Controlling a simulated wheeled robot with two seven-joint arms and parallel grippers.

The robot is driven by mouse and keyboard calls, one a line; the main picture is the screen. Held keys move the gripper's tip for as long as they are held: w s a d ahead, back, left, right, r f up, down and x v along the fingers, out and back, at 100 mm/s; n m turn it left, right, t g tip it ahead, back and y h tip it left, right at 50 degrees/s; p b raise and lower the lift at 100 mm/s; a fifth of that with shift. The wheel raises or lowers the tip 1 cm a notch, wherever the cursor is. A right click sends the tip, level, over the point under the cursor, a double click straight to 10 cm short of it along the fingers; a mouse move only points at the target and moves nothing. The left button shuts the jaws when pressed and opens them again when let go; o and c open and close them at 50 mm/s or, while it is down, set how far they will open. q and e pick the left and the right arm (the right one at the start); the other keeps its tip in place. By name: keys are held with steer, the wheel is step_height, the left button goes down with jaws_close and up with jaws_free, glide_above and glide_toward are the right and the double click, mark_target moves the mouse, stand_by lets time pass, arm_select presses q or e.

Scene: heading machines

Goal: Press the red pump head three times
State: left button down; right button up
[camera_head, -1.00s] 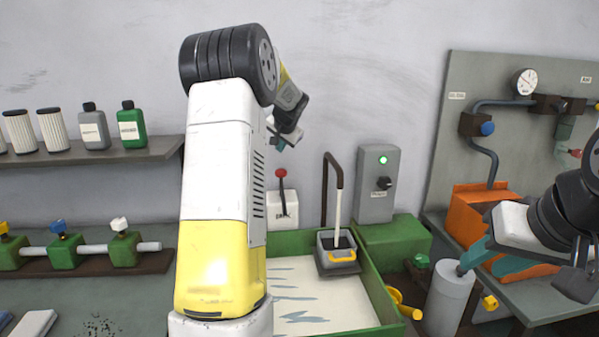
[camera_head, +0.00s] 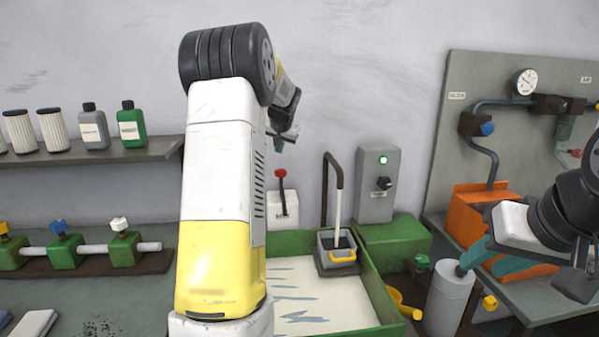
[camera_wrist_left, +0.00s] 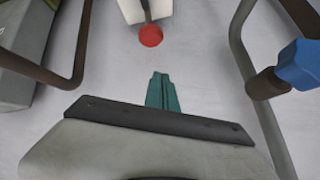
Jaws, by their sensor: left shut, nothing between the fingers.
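The red pump head (camera_head: 281,173) is a round knob on a dark stem above a white labelled container (camera_head: 283,205), near the wall behind the green-rimmed tray. It also shows as a red ball in the left wrist view (camera_wrist_left: 151,36). My left gripper (camera_head: 279,146) hangs above the red head, apart from it, and is partly hidden by my own left arm. In the left wrist view its teal fingertips (camera_wrist_left: 162,92) are together with nothing between them. My right arm enters at the right edge; its finger state is unclear.
A green tray (camera_head: 372,285) holds a grey box with a yellow handle (camera_head: 342,255). A dark bent pipe (camera_head: 327,190) rises beside it. A grey switch box (camera_head: 378,180) with a green light stands right. Bottles and filters fill the left shelf (camera_head: 90,153).

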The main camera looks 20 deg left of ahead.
mark_target(280, 172)
arm_select(q)
steer(key=r+n+h, duration=0.1)
steer(key=n, duration=0.2)
steer(key=r+n+t+h, duration=0.1)
steer(key=n, duration=0.2)
steer(key=r+n, duration=0.2)
steer(key=n, duration=0.2)
steer(key=shift+w+t+h, duration=0.25)
steer(key=shift+t+h, duration=0.05)
steer(key=shift+h, duration=0.1)
steer(key=shift+f, duration=4.4)
steer(key=shift+f, duration=0.45)
